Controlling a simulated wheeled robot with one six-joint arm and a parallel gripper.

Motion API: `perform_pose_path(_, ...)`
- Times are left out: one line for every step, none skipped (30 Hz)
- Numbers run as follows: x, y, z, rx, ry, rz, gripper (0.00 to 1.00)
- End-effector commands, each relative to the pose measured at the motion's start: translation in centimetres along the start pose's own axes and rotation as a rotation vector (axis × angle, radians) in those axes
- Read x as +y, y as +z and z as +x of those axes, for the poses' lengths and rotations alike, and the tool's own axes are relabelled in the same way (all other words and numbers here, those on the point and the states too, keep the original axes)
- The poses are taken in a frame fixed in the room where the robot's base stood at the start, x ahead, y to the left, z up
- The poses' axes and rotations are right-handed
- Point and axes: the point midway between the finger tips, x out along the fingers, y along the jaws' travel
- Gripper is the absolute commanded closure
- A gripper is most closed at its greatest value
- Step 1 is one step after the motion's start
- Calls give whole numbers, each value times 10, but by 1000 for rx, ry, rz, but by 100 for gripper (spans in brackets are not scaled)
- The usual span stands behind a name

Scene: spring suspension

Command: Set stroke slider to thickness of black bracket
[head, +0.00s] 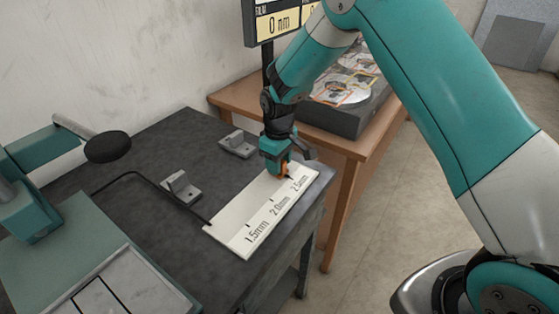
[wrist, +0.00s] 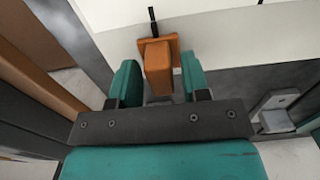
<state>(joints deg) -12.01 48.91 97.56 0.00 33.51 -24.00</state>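The orange stroke slider (head: 284,170) sits at the far end of a white scale plate (head: 230,237), near the 2.5mm label. The plate also carries 1.5mm and 2.0mm labels. In the wrist view, the slider's orange knob (wrist: 158,68) stands between the two teal fingers of my gripper (wrist: 160,80). A narrow gap shows beside the knob, so the fingers look open around it. A black line lies on the plate just past the slider. My gripper also shows in the head view (head: 277,160). I cannot single out a black bracket; two small brackets (head: 181,188) (head: 237,145) look grey.
The plate lies on a dark table (head: 150,235). A thin bent black rod (head: 150,178) reaches the plate's near end. A black disc (head: 107,147) on an arm stands at the left. A display (head: 278,24) reads 0 nm. A wooden table (head: 340,150) stands behind.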

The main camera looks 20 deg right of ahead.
Motion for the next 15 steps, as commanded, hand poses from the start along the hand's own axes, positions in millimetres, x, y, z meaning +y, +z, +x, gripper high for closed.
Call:
perform_pose_path(0, 0, 0, 0, 0, 0, 69)
perform_pose_path(0, 0, 0, 0, 0, 0, 76)
perform_pose_path(0, 0, 0, 0, 0, 0, 86)
perform_pose_path(0, 0, 0, 0, 0, 0, 92)
perform_pose_path(0, 0, 0, 0, 0, 0, 99)
perform_pose_path(0, 0, 0, 0, 0, 0, 100)
perform_pose_path(0, 0, 0, 0, 0, 0, 100)
perform_pose_path(0, 0, 0, 0, 0, 0, 100)
perform_pose_path(0, 0, 0, 0, 0, 0, 100)
perform_pose_path(-2, 0, 0, 0, 0, -1, 100)
perform_pose_path(-4, 0, 0, 0, 0, -1, 100)
perform_pose_path(-10, 0, 0, -1, 0, -2, 100)
perform_pose_path(-16, 0, 0, -2, -1, -3, 100)
perform_pose_path(-22, -1, 0, -1, 0, -5, 100)
perform_pose_path(-32, -1, -1, -1, 0, -5, 100)
